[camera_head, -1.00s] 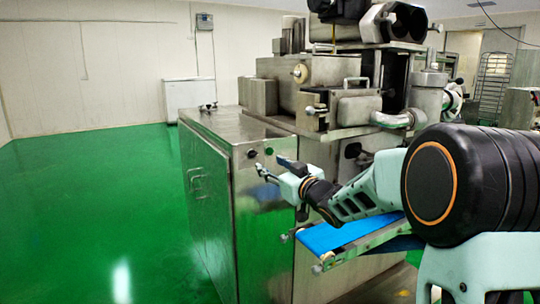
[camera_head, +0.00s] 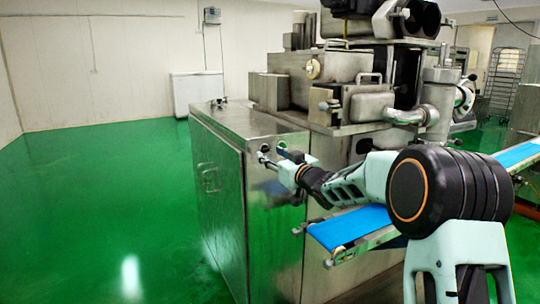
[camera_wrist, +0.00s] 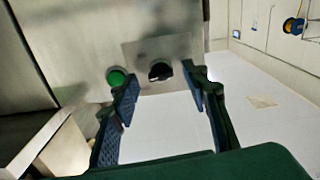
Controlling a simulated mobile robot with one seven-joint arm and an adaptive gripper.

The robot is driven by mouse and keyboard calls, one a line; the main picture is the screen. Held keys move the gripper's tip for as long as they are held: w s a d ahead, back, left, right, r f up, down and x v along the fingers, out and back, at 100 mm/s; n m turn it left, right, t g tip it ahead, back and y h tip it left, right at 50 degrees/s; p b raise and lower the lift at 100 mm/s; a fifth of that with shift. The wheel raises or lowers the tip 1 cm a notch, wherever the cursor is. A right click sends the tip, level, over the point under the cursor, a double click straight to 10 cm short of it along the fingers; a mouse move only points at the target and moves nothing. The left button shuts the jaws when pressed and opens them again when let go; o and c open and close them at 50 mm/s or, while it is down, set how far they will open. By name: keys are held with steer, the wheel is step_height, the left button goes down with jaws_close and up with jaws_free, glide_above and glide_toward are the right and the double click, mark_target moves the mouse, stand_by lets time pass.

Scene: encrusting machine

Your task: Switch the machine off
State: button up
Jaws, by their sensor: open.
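The encrusting machine (camera_head: 225,122) is a large steel unit. In the wrist view its panel carries a black rotary knob (camera_wrist: 160,71) and a green round button (camera_wrist: 117,77) to the knob's left. My gripper (camera_wrist: 162,81) is open, its blue-padded fingers on either side of the knob, with the left fingertip beside the green button. I cannot tell whether the fingers touch the panel. In the head view my gripper (camera_head: 272,157) is at the upper corner of the machine's front panel, and its fingers partly cover the controls there.
A blue conveyor belt (camera_head: 350,226) juts out below my arm. Metal pipes and housings (camera_head: 410,115) rise above it. A white chest (camera_head: 196,91) stands by the back wall, and a wire rack (camera_head: 503,84) stands at the far right. The green floor on the left is clear.

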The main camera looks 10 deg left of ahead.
steer(key=shift+x, duration=0.9)
steer(key=shift+c, duration=0.6)
jaws_close()
